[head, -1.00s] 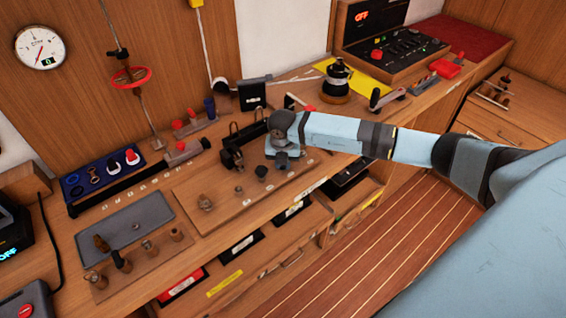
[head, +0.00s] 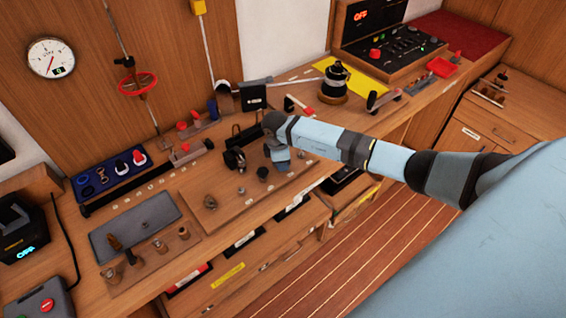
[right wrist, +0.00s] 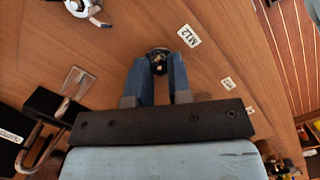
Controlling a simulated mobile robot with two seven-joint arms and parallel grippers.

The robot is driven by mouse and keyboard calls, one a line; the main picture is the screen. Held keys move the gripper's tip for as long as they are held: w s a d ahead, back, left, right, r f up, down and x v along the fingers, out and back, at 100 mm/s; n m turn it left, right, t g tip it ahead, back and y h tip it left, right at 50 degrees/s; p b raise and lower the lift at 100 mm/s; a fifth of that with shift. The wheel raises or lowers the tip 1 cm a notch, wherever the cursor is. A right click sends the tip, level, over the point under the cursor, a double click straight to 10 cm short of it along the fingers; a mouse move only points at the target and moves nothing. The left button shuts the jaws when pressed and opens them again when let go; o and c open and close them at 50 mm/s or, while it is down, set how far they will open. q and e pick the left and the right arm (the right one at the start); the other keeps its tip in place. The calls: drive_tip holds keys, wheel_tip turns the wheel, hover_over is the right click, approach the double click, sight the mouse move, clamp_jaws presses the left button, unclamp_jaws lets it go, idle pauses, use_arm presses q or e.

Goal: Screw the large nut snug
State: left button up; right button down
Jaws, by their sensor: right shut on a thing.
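The large nut (right wrist: 158,54) appears as a dark round piece with a bright centre in the right wrist view, by the "M12" label on the wooden board. My right gripper (right wrist: 160,68) is shut on it, with one blue finger on each side. In the head view my right gripper (head: 282,163) is low over the right part of the fastener board (head: 232,208) and hides the nut. How far the nut sits down its stud cannot be told. My left gripper is not in view.
A black knob (head: 262,172), a small nut (head: 241,190) and a wing-shaped piece (head: 210,202) stand left of my gripper on the board. A black clamp-like block (head: 234,158) stands close behind. A grey mat (head: 135,226) lies farther left.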

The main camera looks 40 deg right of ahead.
drive_tip(key=c, duration=0.7)
unclamp_jaws()
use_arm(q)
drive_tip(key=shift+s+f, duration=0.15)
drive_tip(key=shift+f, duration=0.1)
use_arm(e)
drive_tip(key=shift+o, duration=0.2)
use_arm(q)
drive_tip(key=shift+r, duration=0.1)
use_arm(e)
wheel_tip(320, 180, up, 5)
drive_tip(key=p, duration=0.3)
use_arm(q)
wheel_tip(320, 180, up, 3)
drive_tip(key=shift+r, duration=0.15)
use_arm(e)
wheel_tip(320, 180, up, 2)
drive_tip(key=shift+w+a, duration=0.15)
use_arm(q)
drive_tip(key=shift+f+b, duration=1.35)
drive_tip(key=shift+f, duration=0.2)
use_arm(e)
wheel_tip(320, 180, up, 12)
drive_tip(key=a, duration=0.1)
drive_tip(key=shift+w+f, duration=0.2)
drive_tip(key=shift+w, duration=0.05)
